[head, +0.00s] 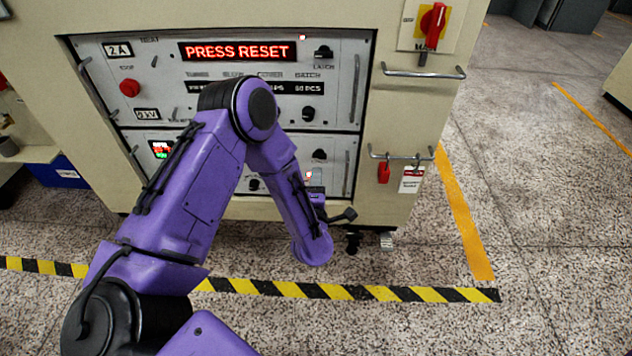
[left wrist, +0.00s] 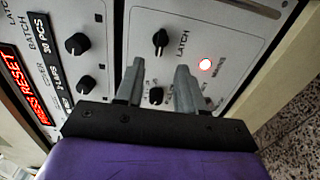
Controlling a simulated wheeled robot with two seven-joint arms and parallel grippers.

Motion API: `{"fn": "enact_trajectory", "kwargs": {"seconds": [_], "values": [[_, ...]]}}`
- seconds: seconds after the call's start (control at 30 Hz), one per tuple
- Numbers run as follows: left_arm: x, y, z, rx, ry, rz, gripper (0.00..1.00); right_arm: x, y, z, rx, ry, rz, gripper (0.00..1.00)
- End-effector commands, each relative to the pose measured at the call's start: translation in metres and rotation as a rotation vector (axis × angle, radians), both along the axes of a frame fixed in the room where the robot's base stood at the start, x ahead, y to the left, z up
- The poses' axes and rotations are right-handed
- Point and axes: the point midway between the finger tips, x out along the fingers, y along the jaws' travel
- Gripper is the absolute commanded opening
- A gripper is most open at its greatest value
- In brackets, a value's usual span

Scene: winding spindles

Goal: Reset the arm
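The control cabinet's upper panel has a red lit display (head: 238,51) reading "PRESS RESET"; it also shows at the left of the left wrist view (left wrist: 22,85). The lower panel has a black latch knob (left wrist: 160,40) and a glowing red-white light (left wrist: 205,65). My left gripper (left wrist: 160,66) is in front of this lower panel, its two grey fingers apart with nothing between them. Whether they touch the panel I cannot tell. In the head view my purple left arm covers part of both panels and the fingers are not clear. My right gripper is out of view.
A red round button (head: 130,88) is on the upper panel's left. Striped floor tape (head: 370,293) runs in front. The floor at right is clear.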

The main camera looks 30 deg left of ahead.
Motion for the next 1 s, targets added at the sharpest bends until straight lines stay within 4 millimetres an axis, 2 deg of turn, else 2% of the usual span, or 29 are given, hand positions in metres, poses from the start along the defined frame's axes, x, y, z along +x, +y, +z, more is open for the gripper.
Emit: {"fn": "enact_trajectory", "kwargs": {"seconds": [0.1, 0.2, 0.77, 0.87, 0.93, 1.0], "values": [[-0.015, -0.010, 0.000, 0.001, 0.003, -0.003, 0.38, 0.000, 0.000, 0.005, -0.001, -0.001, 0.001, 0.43], [-0.020, -0.012, 0.000, 0.000, 0.000, 0.000, 0.38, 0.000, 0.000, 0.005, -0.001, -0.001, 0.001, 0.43], [-0.019, -0.015, -0.003, 0.032, 0.031, -0.016, 0.38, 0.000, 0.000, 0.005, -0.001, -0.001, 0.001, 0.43], [-0.023, -0.029, -0.025, 0.162, 0.234, -0.110, 0.38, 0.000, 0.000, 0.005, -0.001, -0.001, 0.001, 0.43], [-0.050, -0.042, -0.065, 0.320, 0.513, -0.247, 0.38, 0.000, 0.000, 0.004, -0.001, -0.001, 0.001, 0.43], [-0.092, -0.050, -0.106, 0.452, 0.781, -0.394, 0.38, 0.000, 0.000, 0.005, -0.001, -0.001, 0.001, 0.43]]}}
